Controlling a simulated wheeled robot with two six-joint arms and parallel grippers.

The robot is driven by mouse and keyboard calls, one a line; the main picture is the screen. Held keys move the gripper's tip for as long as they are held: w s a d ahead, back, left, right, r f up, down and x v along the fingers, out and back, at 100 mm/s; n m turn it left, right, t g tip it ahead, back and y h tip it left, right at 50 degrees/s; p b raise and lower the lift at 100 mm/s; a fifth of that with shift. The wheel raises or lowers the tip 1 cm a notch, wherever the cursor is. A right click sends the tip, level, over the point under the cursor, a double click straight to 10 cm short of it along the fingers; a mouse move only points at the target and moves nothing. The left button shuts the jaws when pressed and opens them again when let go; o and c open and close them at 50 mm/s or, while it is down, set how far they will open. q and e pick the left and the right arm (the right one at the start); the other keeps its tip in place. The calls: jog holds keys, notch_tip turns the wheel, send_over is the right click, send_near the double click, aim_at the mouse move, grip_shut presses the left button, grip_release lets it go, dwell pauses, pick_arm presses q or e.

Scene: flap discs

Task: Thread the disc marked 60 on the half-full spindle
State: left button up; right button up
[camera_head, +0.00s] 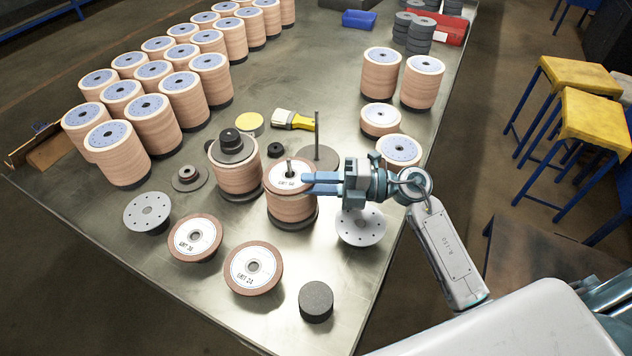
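A disc with a white label (284,178), whose print looks like GRIT 60, lies flat at the top of the half-full spindle's disc stack (291,205). The spindle's post tip (289,166) shows through its centre hole. I cannot tell whether the disc rests fully on the stack. My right gripper (305,183) reaches in from the right, its two blue fingers overlapping the disc's right edge. Whether they pinch the disc is unclear. Two loose discs, GRIT 36 (195,238) and GRIT 24 (254,267), lie at the front. My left gripper is out of view.
A bare post (317,133) stands behind the gripper. A capped full stack (236,178) stands to the left. A grey plate (360,226), a dark cylinder (316,302) and a brush (294,120) lie nearby. Several disc stacks (151,125) fill the table's back left.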

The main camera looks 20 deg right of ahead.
jog(key=shift+s+d+f, duration=0.1)
jog(key=shift+d+f, duration=0.05)
jog(key=shift+f, duration=0.25)
jog(key=b+v, duration=0.3)
jog(key=v, duration=0.6)
jog(key=shift+d+b, duration=0.3)
jog(key=shift+d, duration=0.25)
jog(key=shift+s+d+r, duration=0.2)
jog(key=shift+r, duration=0.1)
dwell(1.8)
